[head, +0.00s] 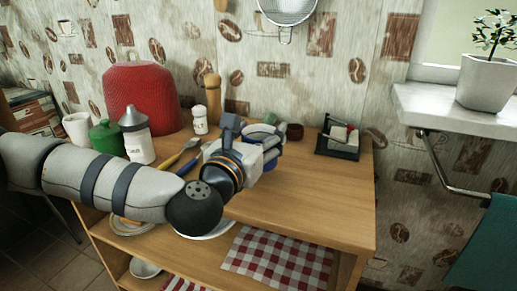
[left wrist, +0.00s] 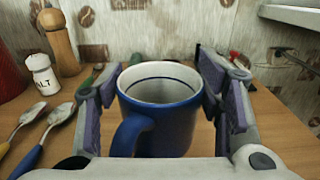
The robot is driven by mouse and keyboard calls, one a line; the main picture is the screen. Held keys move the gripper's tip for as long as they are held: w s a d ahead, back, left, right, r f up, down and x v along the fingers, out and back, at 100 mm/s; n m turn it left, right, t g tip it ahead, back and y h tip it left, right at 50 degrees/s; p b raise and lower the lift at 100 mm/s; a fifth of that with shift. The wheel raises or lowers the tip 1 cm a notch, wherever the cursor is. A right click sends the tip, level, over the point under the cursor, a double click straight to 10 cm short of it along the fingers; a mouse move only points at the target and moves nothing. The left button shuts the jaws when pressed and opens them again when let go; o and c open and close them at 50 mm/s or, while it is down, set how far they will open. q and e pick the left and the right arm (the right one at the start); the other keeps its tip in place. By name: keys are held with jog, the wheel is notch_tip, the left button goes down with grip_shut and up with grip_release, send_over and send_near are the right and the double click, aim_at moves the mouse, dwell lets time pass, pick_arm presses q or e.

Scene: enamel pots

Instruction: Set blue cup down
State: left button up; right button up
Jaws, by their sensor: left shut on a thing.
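The blue cup (left wrist: 172,118) is an enamel mug with a white inside and a blue handle toward the camera in the left wrist view. My left gripper (left wrist: 160,105) has one finger on each side of the cup and is shut on it. In the head view, my left gripper (head: 262,147) is over the back of the wooden counter (head: 310,196), and the cup (head: 270,130) shows partly behind it. The cup looks upright. I cannot tell whether its base touches the counter. My right gripper is not in view.
Left of the gripper stand a salt shaker (head: 200,120), a wooden mill (head: 213,98), a white-labelled bottle (head: 137,136), a green jar (head: 106,137) and a red cover (head: 143,95). Spoons (head: 178,155) lie nearby. The front right counter is clear.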

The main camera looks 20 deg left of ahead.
pick_arm(q)
jog(key=shift+f, duration=1.55)
jog(key=o, duration=1.3)
jog(key=shift+o, duration=0.2)
